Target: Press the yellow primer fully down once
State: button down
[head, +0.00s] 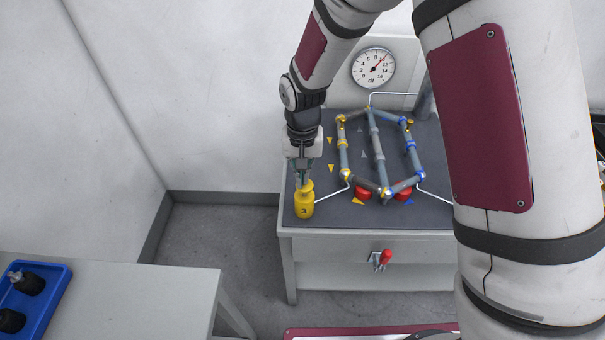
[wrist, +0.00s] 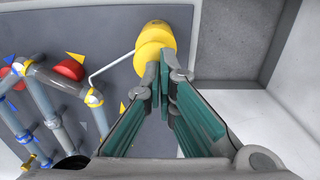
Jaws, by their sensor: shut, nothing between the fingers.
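The yellow primer (head: 304,203), marked with a 3, stands upright at the front left corner of the grey bench top. In the wrist view the yellow primer (wrist: 152,40) shows just beyond my fingertips. My gripper (head: 302,181) is shut and empty, pointing down over the primer's top. In the wrist view the tips of my gripper (wrist: 164,70) meet and overlap the primer's near edge. I cannot tell whether they touch it. Part of the primer's top is hidden behind the fingers.
Grey, yellow and blue pipes (head: 376,150) stand on the bench (head: 320,120) to the right, with red knobs (head: 362,192) at their front. A round gauge (head: 374,67) hangs on the wall. A red-handled valve (head: 383,258) is on the bench front. A blue tray (head: 52,297) lies on the left table.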

jog(key=shift+f+b, duration=0.4)
jog(key=shift+f, duration=1.1)
jog(key=shift+r, duration=0.15)
jog(key=shift+r, duration=0.35)
notch_tip(320, 180, up, 13)
jog(key=shift+r, duration=0.15)
